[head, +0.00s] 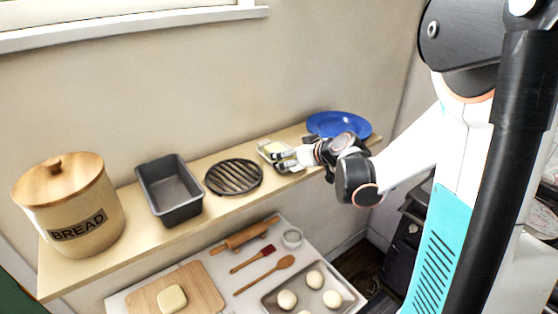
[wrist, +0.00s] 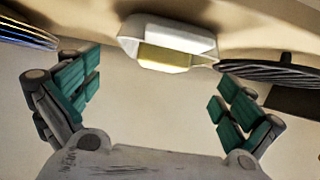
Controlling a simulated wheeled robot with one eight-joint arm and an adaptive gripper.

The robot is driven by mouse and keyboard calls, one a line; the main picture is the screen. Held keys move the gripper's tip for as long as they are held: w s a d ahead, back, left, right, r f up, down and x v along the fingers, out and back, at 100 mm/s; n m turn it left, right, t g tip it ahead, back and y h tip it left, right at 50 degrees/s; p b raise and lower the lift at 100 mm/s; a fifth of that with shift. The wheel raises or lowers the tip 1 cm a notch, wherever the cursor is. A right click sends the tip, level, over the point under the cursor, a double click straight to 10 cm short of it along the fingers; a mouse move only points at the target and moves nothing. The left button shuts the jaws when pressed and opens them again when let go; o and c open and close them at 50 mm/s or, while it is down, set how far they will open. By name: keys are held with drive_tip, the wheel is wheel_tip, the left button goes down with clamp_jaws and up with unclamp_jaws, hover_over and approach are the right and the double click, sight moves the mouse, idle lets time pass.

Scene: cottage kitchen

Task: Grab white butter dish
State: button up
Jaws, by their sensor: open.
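The white butter dish (head: 264,146) sits on the wooden shelf, between the round black trivet and the blue plate. It holds a pale yellow block. In the wrist view the dish (wrist: 170,35) is at the top centre, beyond the fingertips, with the yellow block facing me. My gripper (head: 281,160) is right beside the dish in the head view and hides part of it. In the wrist view my gripper (wrist: 156,88) is open, its teal-padded fingers wide apart with nothing between them.
On the shelf (head: 140,236) stand a bread crock (head: 70,200), a dark loaf tin (head: 170,190), the black trivet (head: 234,178) and the blue plate (head: 338,124). The wall is close behind. Below is a surface with a rolling pin (head: 244,234) and a baking tray (head: 350,300).

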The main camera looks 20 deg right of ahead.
drive_tip(key=b+x, duration=0.1)
drive_tip(key=x, duration=0.4)
drive_tip(key=shift+f, duration=0.25)
drive_tip(key=shift+s, duration=0.15)
drive_tip(key=shift+c, duration=0.8)
drive_tip(key=c, duration=1)
